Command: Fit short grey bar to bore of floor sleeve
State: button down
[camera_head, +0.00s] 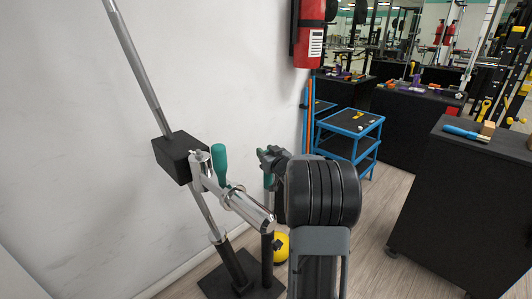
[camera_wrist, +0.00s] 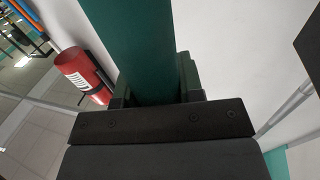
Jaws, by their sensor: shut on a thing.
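My gripper (camera_head: 272,160) is dark and partly hidden behind my own arm. In the wrist view its jaws (camera_wrist: 160,95) are shut on a broad teal grip (camera_wrist: 135,45). A shiny short grey bar (camera_head: 248,208) slants down to the right below the gripper; I cannot tell clearly how the held grip joins it. A metal bracket and an upright teal handle (camera_head: 220,165) show at its left. The floor sleeve seems to be the dark upright tube (camera_head: 267,265) on a black floor plate (camera_head: 215,284). The bar's right end overlaps the tube's top in view; contact and the bore cannot be seen.
A long steel bar (camera_head: 137,65) leans through a black block (camera_head: 176,158) into a slanted black tube (camera_head: 235,268). A red extinguisher (camera_head: 308,35) hangs on the wall. Black cabinet (camera_head: 465,205) stands right; floor before it is clear.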

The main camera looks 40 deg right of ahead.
jog(key=shift+f+b, duration=1.85)
jog(key=shift+f, duration=0.55)
jog(key=c, duration=1)
grip_release()
jog(key=o, duration=0.3)
jog(key=shift+o, duration=0.2)
jog(key=s+a+p, duration=0.1)
jog(key=s+p, duration=0.1)
jog(key=s, duration=1.1)
jog(key=shift+s, duration=0.4)
jog(key=shift+a, duration=0.1)
